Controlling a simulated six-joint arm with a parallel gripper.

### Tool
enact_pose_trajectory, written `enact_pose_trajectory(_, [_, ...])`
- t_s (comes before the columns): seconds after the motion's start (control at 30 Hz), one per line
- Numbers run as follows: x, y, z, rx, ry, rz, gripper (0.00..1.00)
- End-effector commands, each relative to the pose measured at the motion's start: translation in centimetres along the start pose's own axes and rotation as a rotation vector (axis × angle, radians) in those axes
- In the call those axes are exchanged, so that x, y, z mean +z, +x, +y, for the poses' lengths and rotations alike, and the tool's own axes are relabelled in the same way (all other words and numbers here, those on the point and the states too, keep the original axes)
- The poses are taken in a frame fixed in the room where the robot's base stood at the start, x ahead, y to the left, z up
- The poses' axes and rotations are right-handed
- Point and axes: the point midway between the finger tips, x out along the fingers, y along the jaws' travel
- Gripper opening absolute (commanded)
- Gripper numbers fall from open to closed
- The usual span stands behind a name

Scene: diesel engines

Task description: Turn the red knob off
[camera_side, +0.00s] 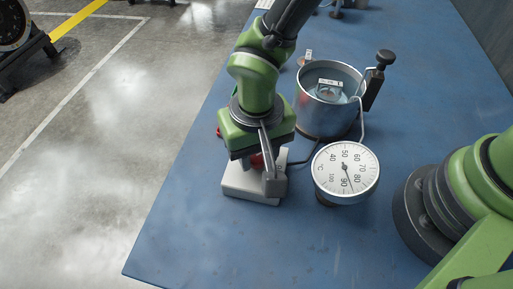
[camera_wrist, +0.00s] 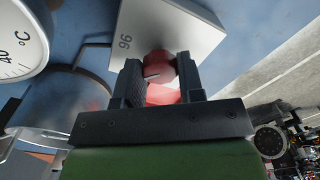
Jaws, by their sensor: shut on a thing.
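The red knob (camera_wrist: 160,68) sits on a pale grey box (camera_wrist: 200,28) marked "96" in the wrist view. My gripper (camera_wrist: 158,78) has its two dark fingers on either side of the knob, shut on it. In the side view my gripper (camera_side: 265,178) points down over the grey box (camera_side: 245,190), and only a little red of the knob (camera_side: 256,160) shows between its parts. The direction in which the knob is turned is hard to tell.
A round thermometer dial (camera_side: 346,170) stands right of the box. Behind it is a metal pot (camera_side: 318,115) with a small labelled item inside and a dark-handled rod (camera_side: 376,85) at its rim. The blue table (camera_side: 240,250) is clear in front.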

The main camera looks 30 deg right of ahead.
Motion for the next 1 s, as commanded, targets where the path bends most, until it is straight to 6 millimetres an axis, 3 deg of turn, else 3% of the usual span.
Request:
enact_pose_trajectory(0.37, [0.04, -0.02, 0.01, 0.000, -0.213, -0.002, 0.12])
enact_pose_trajectory(1.0, [0.05, -0.02, 0.06, 0.000, -0.818, -0.003, 0.12])
